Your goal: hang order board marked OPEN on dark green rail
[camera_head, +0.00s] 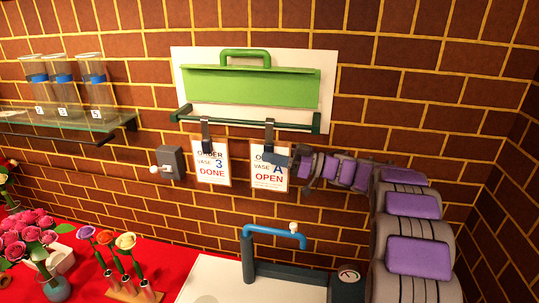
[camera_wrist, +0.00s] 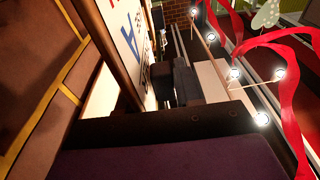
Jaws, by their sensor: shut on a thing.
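The order board marked OPEN (camera_head: 268,174) is white with a blue A and red OPEN, upright below the dark green rail (camera_head: 238,121). Its dark hook (camera_head: 269,131) reaches up to the rail and overlaps it in the head view; I cannot tell whether it bears on the rail. My gripper (camera_head: 284,160) is shut on the board near its upper right, covering part of the text. In the wrist view the board (camera_wrist: 128,35) shows steeply from the side, close to the brick wall. The rail is not clearly visible there.
A second board marked DONE (camera_head: 212,163) hangs from the rail just left. A grey wall box with a lever (camera_head: 170,162) is beyond it. A green handled panel (camera_head: 250,86) sits above the rail. A blue tap (camera_head: 272,231) stands below. Glass vases (camera_head: 66,85) stand on the left shelf.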

